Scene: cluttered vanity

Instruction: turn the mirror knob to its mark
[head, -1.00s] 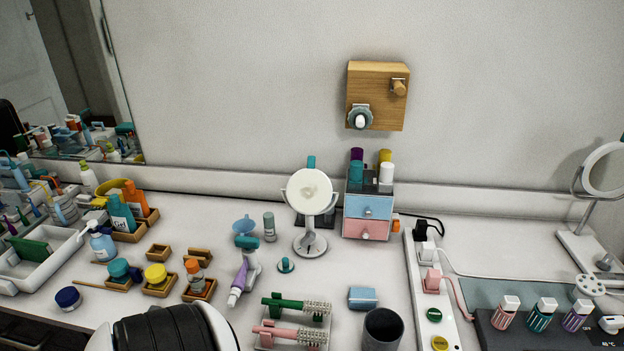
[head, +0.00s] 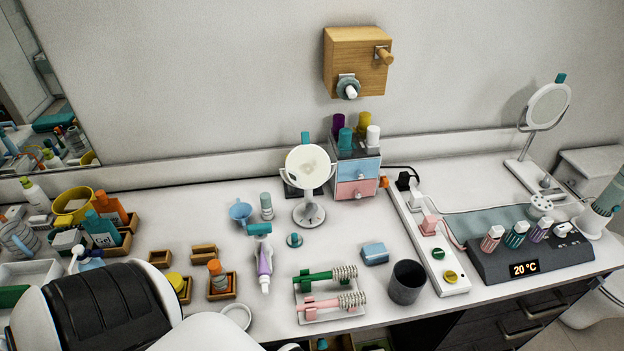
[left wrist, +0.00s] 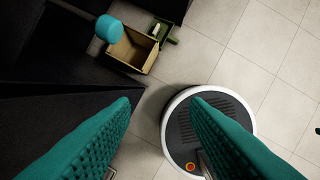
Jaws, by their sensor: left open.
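A round white mirror (head: 308,167) on a stand is at the middle of the vanity, with a teal piece (head: 305,138) on top. A second round mirror (head: 548,106) on a stand is at the back right, also with a teal piece (head: 560,78) on top. I cannot tell which part is the mirror knob; no mark is readable. My left gripper (left wrist: 160,102) is open and empty above the floor, away from these. My right gripper is not in view.
In the left wrist view, an open box (left wrist: 133,50) lies below.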

